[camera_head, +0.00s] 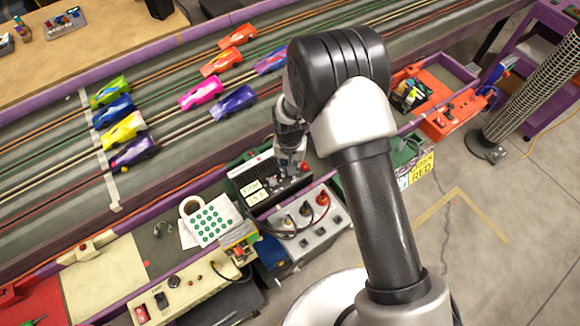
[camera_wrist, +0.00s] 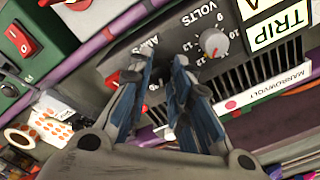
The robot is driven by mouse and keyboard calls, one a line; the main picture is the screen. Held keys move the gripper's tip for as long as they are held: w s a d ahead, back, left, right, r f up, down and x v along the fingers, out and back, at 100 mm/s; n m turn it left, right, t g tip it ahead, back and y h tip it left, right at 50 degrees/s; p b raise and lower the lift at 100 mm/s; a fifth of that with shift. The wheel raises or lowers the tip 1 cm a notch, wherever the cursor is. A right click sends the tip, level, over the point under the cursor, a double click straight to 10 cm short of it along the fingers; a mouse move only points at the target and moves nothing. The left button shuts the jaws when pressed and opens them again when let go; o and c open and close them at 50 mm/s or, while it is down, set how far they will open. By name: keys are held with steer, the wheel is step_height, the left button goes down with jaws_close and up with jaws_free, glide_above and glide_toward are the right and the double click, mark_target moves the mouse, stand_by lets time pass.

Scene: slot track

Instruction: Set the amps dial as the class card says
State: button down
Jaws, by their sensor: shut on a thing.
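The power unit is a dark panel with a green case (camera_head: 238,168); its black face (camera_wrist: 185,22) fills the middle of the wrist view. The label AMPS (camera_wrist: 148,45) shows just above my gripper (camera_wrist: 160,75), whose blue-grey fingers are shut around the amps dial. The fingers hide the dial's knob and pointer, so its setting cannot be read. A grey VOLTS dial (camera_wrist: 214,43) with a red mark sits to the right. In the head view my gripper (camera_head: 290,165) is down at the unit. I cannot tell which card is the class card.
A white TRIP label (camera_wrist: 279,24) is on the unit. A grey box with knobs (camera_head: 312,225) stands in front, cables close by. Toy cars (camera_head: 124,130) stand on the track behind.

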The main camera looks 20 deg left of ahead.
steer(key=shift+m, duration=2.2)
steer(key=c, duration=1.4)
jaws_free()
steer(key=shift+c, duration=0.2)
step_height(320, 180, up, 12)
